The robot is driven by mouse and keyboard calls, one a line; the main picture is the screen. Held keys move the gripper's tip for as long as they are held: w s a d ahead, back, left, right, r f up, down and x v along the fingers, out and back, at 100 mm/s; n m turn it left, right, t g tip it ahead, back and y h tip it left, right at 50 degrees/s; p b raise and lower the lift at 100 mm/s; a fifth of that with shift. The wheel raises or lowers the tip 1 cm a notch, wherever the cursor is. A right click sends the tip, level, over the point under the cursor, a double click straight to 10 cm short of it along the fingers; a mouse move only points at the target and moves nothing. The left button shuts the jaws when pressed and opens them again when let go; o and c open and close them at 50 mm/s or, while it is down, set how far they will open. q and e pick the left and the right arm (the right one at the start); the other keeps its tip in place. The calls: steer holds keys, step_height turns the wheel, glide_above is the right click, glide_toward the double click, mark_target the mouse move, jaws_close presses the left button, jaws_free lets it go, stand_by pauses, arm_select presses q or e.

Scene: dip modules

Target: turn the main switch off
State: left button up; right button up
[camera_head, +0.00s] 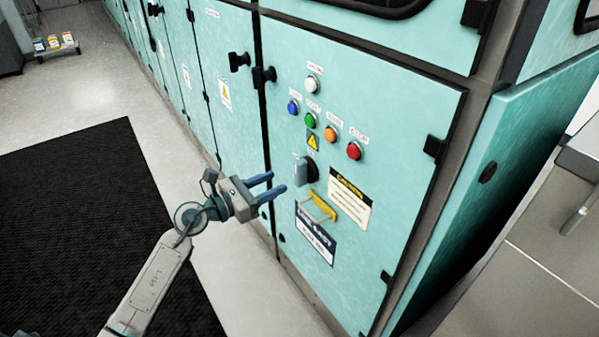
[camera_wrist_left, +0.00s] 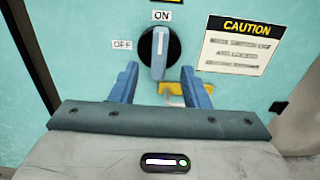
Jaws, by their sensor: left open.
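The main switch (camera_head: 304,171) is a rotary knob on the turquoise cabinet door. In the left wrist view the main switch (camera_wrist_left: 159,52) has a blue-grey handle with a white line, standing upright toward the ON label (camera_wrist_left: 161,15). The OFF label (camera_wrist_left: 122,44) is to its left. My left gripper (camera_head: 276,186) is open and empty, in front of the door and just left of the switch in the head view. In the left wrist view its two blue fingers (camera_wrist_left: 165,88) stand to either side below the knob, apart from it. My right gripper is not in view.
A yellow handle (camera_head: 319,207) sticks out below the switch. Coloured buttons (camera_head: 331,133) and a white one are above it. A caution sign (camera_head: 349,199) is to the right. A dark mat (camera_head: 90,230) lies on the floor at left.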

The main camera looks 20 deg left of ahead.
mark_target(295, 173)
arm_select(q)
steer(key=x, duration=0.8)
steer(key=shift+w+d, duration=0.2)
steer(key=shift+w, duration=0.15)
jaws_close()
